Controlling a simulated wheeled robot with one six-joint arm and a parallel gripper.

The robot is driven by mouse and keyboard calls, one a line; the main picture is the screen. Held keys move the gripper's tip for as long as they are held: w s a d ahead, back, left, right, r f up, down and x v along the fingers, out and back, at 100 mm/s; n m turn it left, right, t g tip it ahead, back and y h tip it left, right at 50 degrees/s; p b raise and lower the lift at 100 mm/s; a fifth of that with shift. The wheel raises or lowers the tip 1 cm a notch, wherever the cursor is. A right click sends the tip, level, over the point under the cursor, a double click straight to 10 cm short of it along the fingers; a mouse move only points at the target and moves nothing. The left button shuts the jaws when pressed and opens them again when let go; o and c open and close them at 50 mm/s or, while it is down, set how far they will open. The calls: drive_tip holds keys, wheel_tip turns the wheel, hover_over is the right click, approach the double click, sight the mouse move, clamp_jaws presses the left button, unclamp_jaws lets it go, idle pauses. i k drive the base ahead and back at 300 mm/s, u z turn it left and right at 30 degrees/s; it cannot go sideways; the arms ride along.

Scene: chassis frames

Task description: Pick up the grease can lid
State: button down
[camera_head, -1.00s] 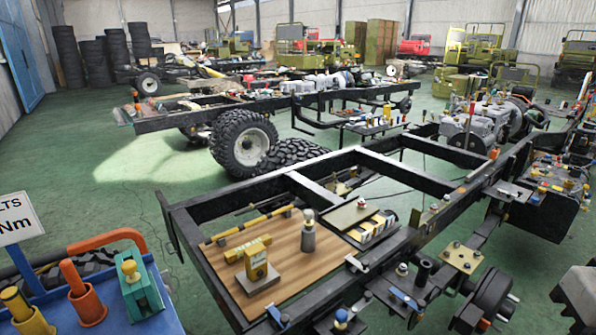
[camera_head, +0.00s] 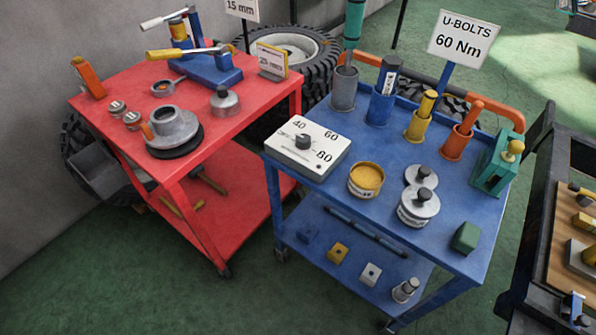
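An open can of yellow grease (camera_head: 366,182) stands on the blue cart top (camera_head: 340,200). To its right, a round grey lid with a dark knob (camera_head: 420,175) lies on the cart top. Just in front of that lid is a labelled grey can (camera_head: 417,215) whose round top also has a dark knob. The two round pieces overlap in the picture, and I cannot tell whether they touch. My gripper is not in view.
A white dial box (camera_head: 306,147) sits at the blue cart's left corner. Coloured holders, including an orange cup (camera_head: 457,143), line its back edge. A green block (camera_head: 465,238) is at the front right. A red cart (camera_head: 225,140) stands to the left.

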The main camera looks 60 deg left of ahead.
sight(415, 174)
drive_tip(key=u, duration=1.65)
